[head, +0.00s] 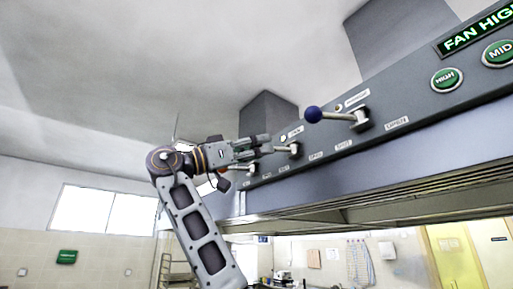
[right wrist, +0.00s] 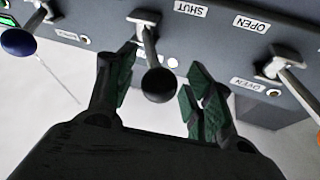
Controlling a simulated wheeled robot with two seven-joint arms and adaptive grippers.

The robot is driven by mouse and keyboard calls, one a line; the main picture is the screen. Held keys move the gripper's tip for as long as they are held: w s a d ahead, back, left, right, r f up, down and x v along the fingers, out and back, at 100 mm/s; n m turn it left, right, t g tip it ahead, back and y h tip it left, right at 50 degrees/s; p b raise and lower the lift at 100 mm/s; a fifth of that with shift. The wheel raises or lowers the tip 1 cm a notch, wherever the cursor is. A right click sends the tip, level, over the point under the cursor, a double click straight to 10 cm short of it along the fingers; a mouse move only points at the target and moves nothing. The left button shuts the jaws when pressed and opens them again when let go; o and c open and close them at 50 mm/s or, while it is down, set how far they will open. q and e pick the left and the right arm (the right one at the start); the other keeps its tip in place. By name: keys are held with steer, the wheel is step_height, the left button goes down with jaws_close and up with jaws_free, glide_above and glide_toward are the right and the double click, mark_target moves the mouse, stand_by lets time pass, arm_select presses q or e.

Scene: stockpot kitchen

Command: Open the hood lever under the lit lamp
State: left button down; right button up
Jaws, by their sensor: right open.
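The hood panel (head: 420,105) carries a row of levers. In the right wrist view, which is upside down, a black-knobbed lever (right wrist: 158,86) stands between the spread fingers of my right gripper (right wrist: 160,82). The fingers look apart from the knob. A bright white lamp (right wrist: 172,62) sits by this lever; the lamps by the neighbouring levers look dim. In the head view my right gripper (head: 267,145) is open at the panel's middle levers and partly hides the black knob. A blue-knobbed lever (head: 313,114) is to its right. My left gripper is not seen.
An orange-knobbed lever (right wrist: 290,75) is close to the right finger in the wrist view. SHUT (right wrist: 190,8) and OPEN (right wrist: 250,23) labels show there. Green buttons (head: 447,80) sit at the panel's right. The hood's lower edge juts out below; open space lies left.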

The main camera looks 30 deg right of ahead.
jaws_close()
stand_by(0.3)
stand_by(0.3)
